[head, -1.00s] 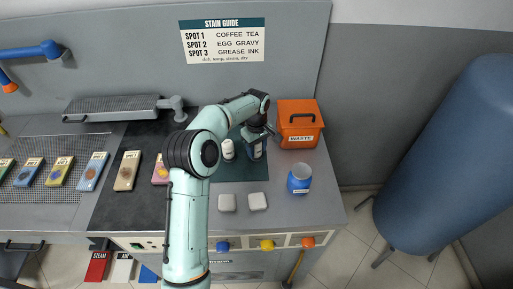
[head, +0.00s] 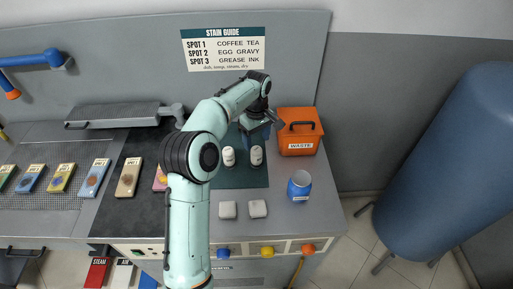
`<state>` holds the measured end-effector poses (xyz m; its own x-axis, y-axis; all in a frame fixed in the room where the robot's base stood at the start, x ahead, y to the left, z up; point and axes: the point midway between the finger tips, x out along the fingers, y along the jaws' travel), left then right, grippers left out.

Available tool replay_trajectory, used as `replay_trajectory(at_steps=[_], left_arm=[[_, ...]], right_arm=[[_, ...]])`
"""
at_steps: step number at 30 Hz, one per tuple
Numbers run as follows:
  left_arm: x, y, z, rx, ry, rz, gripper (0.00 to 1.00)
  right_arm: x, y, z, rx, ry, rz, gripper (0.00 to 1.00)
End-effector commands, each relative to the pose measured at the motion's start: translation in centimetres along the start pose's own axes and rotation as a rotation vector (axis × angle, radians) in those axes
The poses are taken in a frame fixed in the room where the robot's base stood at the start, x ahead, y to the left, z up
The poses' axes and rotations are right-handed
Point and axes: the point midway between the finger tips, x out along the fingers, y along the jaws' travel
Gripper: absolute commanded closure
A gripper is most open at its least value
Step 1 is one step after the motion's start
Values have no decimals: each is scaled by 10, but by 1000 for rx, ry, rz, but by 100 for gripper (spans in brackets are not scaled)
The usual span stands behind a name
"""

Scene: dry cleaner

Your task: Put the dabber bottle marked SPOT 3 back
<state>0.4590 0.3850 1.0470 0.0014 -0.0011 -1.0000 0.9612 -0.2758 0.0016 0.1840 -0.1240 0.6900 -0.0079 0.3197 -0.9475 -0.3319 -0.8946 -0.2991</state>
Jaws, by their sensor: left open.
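Two small white-capped bottles stand on the dark green mat (head: 240,180): a left bottle (head: 229,157) and a right bottle (head: 257,156). I cannot read their labels, so I cannot tell which is SPOT 3. My left gripper (head: 262,130) is open, just behind and above the right bottle, near the orange waste bin. A blue patch shows by its fingers; I cannot tell what it is. The right bottle stands clear of the fingers as far as I can see. My right gripper is not in view.
Several spotted cloth cards (head: 62,179) lie on the left. The stain guide (head: 223,49) hangs behind.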

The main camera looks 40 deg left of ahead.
Motion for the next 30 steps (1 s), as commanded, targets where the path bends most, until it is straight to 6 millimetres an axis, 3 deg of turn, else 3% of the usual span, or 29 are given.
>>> replay_trajectory(at_steps=[3, 9, 30], left_arm=[[-19, 1, 0, 0, 0, 1, 31], [-32, 0, 0, 0, -1, -1, 31], [-32, 0, 0, 0, -1, -2, 31]], right_arm=[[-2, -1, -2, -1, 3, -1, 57], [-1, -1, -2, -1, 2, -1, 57], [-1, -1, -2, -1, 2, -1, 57]])
